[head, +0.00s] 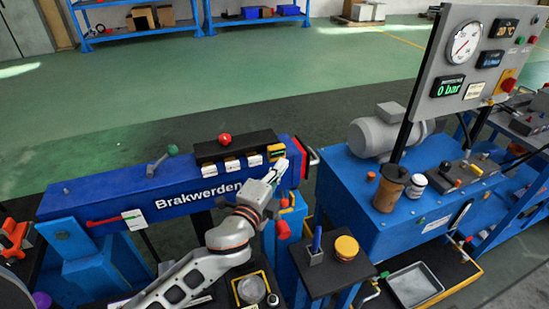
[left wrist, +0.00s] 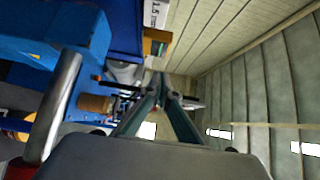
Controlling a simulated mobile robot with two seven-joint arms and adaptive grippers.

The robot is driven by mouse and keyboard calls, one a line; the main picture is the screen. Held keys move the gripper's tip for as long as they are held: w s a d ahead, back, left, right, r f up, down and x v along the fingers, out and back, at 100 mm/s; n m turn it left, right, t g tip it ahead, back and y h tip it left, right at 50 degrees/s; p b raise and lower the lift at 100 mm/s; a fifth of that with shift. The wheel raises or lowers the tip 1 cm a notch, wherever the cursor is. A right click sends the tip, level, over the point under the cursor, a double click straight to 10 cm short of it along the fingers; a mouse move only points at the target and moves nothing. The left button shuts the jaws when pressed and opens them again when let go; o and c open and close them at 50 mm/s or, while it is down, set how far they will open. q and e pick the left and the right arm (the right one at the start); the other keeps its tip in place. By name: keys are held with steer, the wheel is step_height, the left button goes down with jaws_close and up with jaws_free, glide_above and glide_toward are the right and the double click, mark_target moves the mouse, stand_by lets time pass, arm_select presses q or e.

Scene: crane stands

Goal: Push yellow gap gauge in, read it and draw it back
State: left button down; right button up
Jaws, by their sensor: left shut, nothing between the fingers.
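The yellow gap gauge (head: 276,151) sits at the right end of the black block on top of the blue beam marked "Brakwerden". In the left wrist view a yellow piece (left wrist: 155,47), seemingly the same gauge, shows at the upper middle, beyond the fingers. My left gripper (head: 281,168) is just below the gauge in the head view, at the beam's right end. Its fingers (left wrist: 164,80) come together, shut and empty. I cannot tell whether they touch anything. My right gripper is in neither view.
White tags (head: 232,165) line the black block, with a red knob (head: 225,139) on top. The blue pump unit (head: 340,185) with a gauge panel reading 0 bar (head: 447,88) stands to the right. Green floor behind is clear.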

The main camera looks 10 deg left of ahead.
mark_target(276, 151)
arm_select(q)
steer(key=shift+w+a, duration=0.6)
steer(key=shift+w, duration=0.25)
steer(key=shift+w+a, duration=0.55)
steer(key=shift+w, duration=0.25)
steer(key=shift+w+a+p, duration=0.4)
steer(key=shift+w+p, duration=0.15)
steer(key=shift+w, duration=0.05)
